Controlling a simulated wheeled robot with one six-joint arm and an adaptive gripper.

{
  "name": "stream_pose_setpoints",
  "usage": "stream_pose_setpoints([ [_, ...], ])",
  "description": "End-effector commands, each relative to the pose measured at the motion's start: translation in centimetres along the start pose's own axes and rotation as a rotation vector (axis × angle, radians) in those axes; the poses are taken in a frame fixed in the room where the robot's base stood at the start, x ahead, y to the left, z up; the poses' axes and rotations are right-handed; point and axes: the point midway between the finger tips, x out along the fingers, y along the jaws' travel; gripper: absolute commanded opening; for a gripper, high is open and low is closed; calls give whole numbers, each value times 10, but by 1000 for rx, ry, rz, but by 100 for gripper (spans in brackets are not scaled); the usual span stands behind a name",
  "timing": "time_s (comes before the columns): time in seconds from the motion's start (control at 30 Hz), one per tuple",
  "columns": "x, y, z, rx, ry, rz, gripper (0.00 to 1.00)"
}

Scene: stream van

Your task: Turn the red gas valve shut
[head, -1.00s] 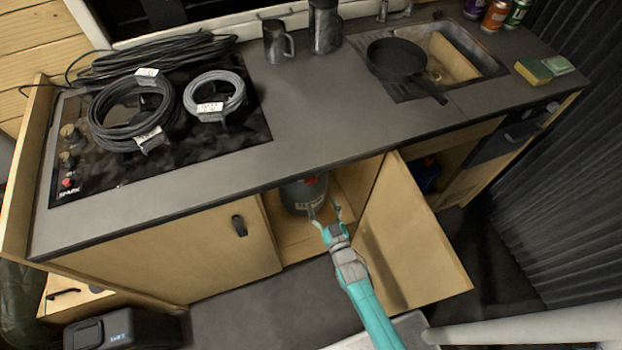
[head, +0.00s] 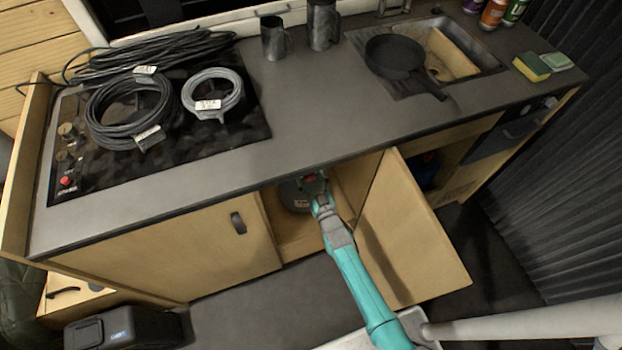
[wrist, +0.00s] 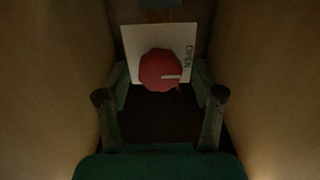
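The red gas valve (wrist: 161,69) is a faceted red knob in front of a pale plate (wrist: 185,40) marked OPEN, seen in the wrist view. A light mark on the knob points right, toward the lettering. In the head view the valve (head: 311,178) shows as a small red patch above the dark gas bottle (head: 293,195) inside the open cupboard. My gripper (wrist: 160,97) is open, with its fingers apart on the left and right just below the knob in the picture. I see no finger pressed on the knob. In the head view my gripper (head: 318,194) partly covers the bottle.
The cupboard's open door (head: 410,235) stands to the right of my arm, and a shut door (head: 190,250) is to the left. The worktop edge (head: 240,190) overhangs the opening. Cupboard walls are close on both sides in the wrist view.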

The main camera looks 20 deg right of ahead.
Motion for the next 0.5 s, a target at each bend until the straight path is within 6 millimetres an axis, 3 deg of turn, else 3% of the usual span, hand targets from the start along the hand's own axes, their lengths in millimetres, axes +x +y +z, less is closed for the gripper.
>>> stream_pose_setpoints([
  [0.03,0,0,0,0,0,0,53],
  [0.2,0,0,0,0,0,0,10],
  [0.5,0,0,0,18,0,0,8],
])
